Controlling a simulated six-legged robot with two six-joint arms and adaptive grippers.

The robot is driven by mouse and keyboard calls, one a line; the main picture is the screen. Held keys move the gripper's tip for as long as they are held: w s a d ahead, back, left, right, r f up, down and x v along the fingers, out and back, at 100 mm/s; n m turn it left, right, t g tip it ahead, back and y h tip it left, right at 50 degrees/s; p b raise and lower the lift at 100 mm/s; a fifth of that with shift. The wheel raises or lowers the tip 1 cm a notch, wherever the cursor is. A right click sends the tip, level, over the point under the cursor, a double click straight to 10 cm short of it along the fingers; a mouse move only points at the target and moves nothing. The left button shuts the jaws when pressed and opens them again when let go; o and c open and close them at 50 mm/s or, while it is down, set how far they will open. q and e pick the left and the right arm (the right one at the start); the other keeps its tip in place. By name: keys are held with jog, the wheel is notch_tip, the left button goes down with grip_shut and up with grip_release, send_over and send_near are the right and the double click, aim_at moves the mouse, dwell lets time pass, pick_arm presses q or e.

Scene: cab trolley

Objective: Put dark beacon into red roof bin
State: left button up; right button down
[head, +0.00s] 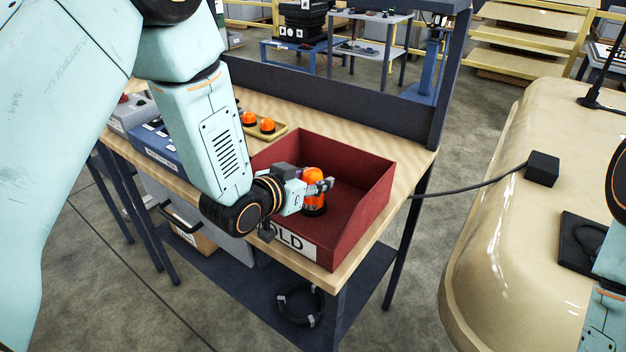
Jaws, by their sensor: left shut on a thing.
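The red bin (375,185) stands on the workbench, with a white label on its front reading "OLD". My left gripper (318,187) is over the inside of the bin, shut on an orange beacon (314,203) with a black base. The beacon is upright within the bin's outline; I cannot tell whether its base touches the bin floor. The fingers hide part of its side. My right gripper is out of view; only parts of my right arm show at the right edge.
A yellow tray (284,131) with two orange beacons (267,125) lies behind the bin. A blue box (158,147) stands left on the bench. At right is a glossy cream cab roof (490,185) with a black block (542,169) and cable.

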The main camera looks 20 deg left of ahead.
pick_arm(q)
jog(key=shift+w+a, duration=0.1)
jog(key=shift+w, duration=0.1)
jog(key=o, duration=0.9)
jog(key=shift+f, duration=0.1)
jog(key=o, duration=0.4)
jog(key=shift+s+d+r, duration=0.25)
jog(key=shift+s, duration=0.05)
jog(key=shift+w+a+f, duration=0.2)
jog(key=shift+p+v, duration=0.7)
jog(key=shift+v, duration=5.4)
jog(key=shift+d, duration=0.15)
